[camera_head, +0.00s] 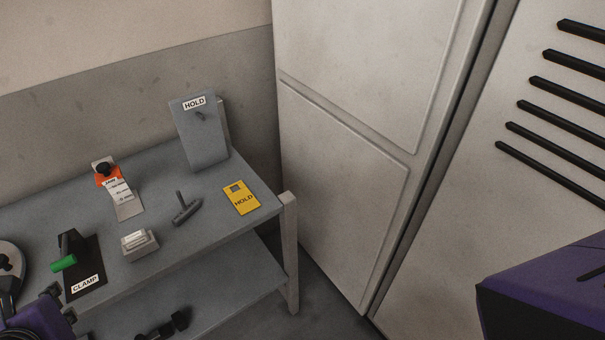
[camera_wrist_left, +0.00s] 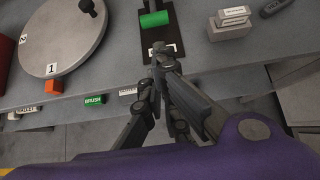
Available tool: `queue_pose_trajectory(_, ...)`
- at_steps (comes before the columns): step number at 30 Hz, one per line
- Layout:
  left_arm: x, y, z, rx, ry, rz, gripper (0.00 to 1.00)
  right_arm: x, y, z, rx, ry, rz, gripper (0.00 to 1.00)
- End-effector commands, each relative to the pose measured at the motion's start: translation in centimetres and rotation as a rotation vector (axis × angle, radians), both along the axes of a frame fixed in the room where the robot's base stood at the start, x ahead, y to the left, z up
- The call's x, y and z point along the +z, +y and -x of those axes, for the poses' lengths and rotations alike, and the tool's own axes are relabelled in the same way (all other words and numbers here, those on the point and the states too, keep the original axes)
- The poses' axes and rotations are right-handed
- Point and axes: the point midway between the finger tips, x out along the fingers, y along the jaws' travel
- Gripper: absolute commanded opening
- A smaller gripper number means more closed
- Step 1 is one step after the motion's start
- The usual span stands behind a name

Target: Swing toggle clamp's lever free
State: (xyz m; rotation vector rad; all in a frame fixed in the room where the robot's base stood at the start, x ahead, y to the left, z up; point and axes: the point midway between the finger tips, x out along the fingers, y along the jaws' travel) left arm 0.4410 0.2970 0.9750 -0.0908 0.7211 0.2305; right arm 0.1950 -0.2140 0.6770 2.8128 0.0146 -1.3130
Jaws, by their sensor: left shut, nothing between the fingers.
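The toggle clamp stands on a black base plate (camera_head: 86,268) near the front left of the grey bench in the head view. In the left wrist view the green grip (camera_wrist_left: 154,19) is at the top centre. My left gripper (camera_wrist_left: 160,52) is shut and empty, its tips over the front end of the plate, by the CLAMP label. The tips look apart from the green grip. In the head view, only part of this gripper shows at the lower left. My right gripper is out of view.
A round numbered disc (camera_wrist_left: 64,36) with a black knob lies left of the clamp. A HOLD panel (camera_head: 200,138) stands behind.

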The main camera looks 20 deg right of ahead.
Motion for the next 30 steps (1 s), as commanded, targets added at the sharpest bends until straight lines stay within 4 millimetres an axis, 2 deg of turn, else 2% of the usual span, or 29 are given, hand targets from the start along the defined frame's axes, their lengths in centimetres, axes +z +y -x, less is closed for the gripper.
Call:
queue_pose_trajectory(7,0.0,0.0,0.0,-0.008,0.001,-0.006,0.00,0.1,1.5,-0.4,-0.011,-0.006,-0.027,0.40)
queue_pose_trajectory(14,-0.8,0.1,-0.4,-0.007,0.005,-0.005,0.00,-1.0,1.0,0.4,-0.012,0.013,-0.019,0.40)
queue_pose_trajectory(21,-3.5,0.6,-2.5,-0.006,0.012,-0.006,0.00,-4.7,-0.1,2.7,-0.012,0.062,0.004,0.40)
queue_pose_trajectory(25,-4.5,0.9,-3.7,-0.007,0.008,-0.004,0.00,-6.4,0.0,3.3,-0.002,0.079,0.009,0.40)
queue_pose_trajectory(30,-5.5,1.4,-6.0,-0.005,0.001,-0.002,0.00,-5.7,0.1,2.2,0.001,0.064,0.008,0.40)
